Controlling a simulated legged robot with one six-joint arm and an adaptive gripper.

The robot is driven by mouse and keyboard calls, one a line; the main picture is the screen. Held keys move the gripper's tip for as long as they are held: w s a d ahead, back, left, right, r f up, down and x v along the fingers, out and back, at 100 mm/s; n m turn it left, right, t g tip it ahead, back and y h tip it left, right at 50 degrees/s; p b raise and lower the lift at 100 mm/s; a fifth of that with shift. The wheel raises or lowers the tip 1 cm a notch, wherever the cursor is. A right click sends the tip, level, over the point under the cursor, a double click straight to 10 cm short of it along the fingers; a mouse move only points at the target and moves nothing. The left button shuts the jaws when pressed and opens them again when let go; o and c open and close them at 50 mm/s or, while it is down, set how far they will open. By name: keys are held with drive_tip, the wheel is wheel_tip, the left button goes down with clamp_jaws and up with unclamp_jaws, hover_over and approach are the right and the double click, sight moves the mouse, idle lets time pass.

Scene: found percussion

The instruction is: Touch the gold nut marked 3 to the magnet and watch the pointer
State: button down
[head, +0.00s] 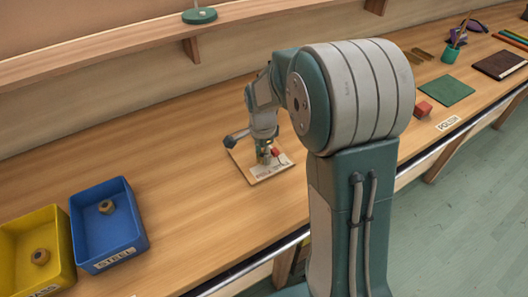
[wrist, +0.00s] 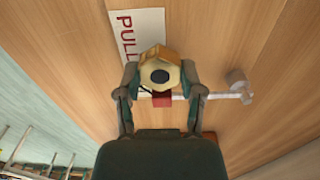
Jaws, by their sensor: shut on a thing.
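My gripper (head: 265,157) is low over the small pale board on the bench. In the wrist view my gripper (wrist: 160,84) is shut on a gold hexagonal nut (wrist: 151,58), one finger on each side. Its dark hole faces the camera; no number is readable. A red block (head: 276,152), apparently the magnet, is right beside the fingers. In the wrist view the red magnet (wrist: 162,99) shows just below the nut; I cannot tell whether they touch. A pale bar (wrist: 215,96) with a grey weight (wrist: 238,80) runs past it. A card (wrist: 124,40) reads "PULL". The pointer is not clear.
A blue bin (head: 121,246) marked STEEL and a yellow bin (head: 61,275) stand at the left, each holding a nut. The bench between bins and board is clear.

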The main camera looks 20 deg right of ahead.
drive_tip(key=shift+w+d, duration=0.15)
drive_tip(key=shift+d, duration=0.45)
idle(0.7)
drive_tip(key=shift+a, duration=0.2)
idle(0.7)
drive_tip(key=shift+s+a, duration=0.2)
drive_tip(key=shift+a, duration=0.6)
drive_tip(key=shift+s+a, duration=0.15)
drive_tip(key=shift+a, duration=0.6)
idle(0.8)
drive_tip(key=shift+s+a, duration=0.25)
drive_tip(key=shift+a, duration=1)
drive_tip(key=shift+s+a, duration=0.25)
drive_tip(key=shift+a, duration=0.95)
wheel_tip(320, 180, up, 8)
